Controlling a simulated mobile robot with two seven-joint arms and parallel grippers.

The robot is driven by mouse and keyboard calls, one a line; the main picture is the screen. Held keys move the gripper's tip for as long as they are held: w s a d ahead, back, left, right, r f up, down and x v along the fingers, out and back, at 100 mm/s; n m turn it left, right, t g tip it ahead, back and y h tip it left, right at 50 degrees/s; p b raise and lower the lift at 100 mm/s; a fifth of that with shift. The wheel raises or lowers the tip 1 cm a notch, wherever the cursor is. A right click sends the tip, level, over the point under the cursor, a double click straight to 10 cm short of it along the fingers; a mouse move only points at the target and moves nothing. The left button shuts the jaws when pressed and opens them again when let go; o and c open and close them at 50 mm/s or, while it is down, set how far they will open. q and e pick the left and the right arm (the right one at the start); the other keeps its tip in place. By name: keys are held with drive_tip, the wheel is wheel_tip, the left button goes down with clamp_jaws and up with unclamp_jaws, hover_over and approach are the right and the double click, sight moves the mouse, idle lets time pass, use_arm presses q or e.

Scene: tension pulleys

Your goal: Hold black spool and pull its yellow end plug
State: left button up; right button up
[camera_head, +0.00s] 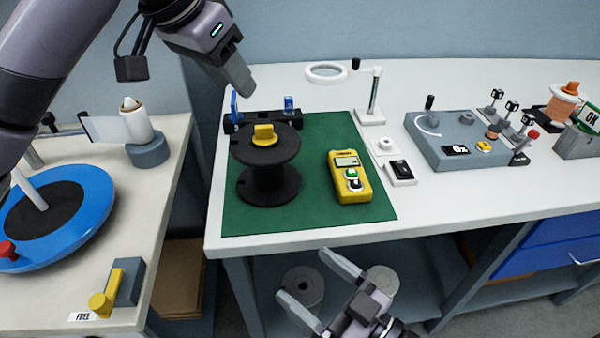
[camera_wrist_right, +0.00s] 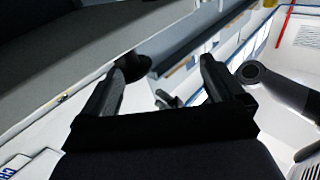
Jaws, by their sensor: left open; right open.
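The black spool (camera_head: 268,182) stands upright on the green mat (camera_head: 310,207) on the white bench. Its yellow end plug (camera_head: 264,135) sits in the middle of the top flange. My left gripper (camera_head: 241,82) is above and behind the spool, open and empty, pointing down and right. Its fingers overlap in the head view, so the gap is hidden. My right gripper (camera_head: 304,276) is open and empty, in front of the bench's front edge and apart from the spool. Its two spread fingers also show in the right wrist view (camera_wrist_right: 160,80).
A yellow handheld meter (camera_head: 350,177) lies right of the spool. A black holder with blue clips (camera_head: 262,120) stands behind it. A post on a white base (camera_head: 371,110) and a grey fixture (camera_head: 455,140) stand further right. A blue disc (camera_head: 90,215) is on the left table.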

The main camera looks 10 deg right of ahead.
wheel_tip(320, 180, up, 2)
drive_tip(key=a+n+g+y, duration=0.1)
drive_tip(key=a+n, duration=0.1)
drive_tip(key=n, duration=2.6)
approach(270, 158)
drive_tip(key=a, duration=0.1)
drive_tip(key=a+f, duration=0.1)
drive_tip(key=shift+s+a+f+t, duration=0.1)
drive_tip(key=shift+a+f+t, duration=0.15)
drive_tip(key=shift+a+t, duration=0.15)
drive_tip(key=w+n, duration=0.4)
drive_tip(key=n, duration=0.1)
drive_tip(key=w+f+n+g+h, duration=0.1)
drive_tip(key=w+n, duration=0.1)
drive_tip(key=n, duration=0.1)
drive_tip(key=shift+d+f, duration=0.1)
drive_tip(key=shift+d, duration=0.1)
drive_tip(key=shift+w+f+n, duration=0.1)
drive_tip(key=shift+w+n, duration=0.25)
drive_tip(key=shift+n, duration=0.15)
drive_tip(key=shift+w+a, duration=0.15)
drive_tip(key=shift+w, duration=0.1)
drive_tip(key=shift+x, duration=3.2)
drive_tip(key=shift+f, duration=0.1)
drive_tip(key=shift+c, duration=0.4)
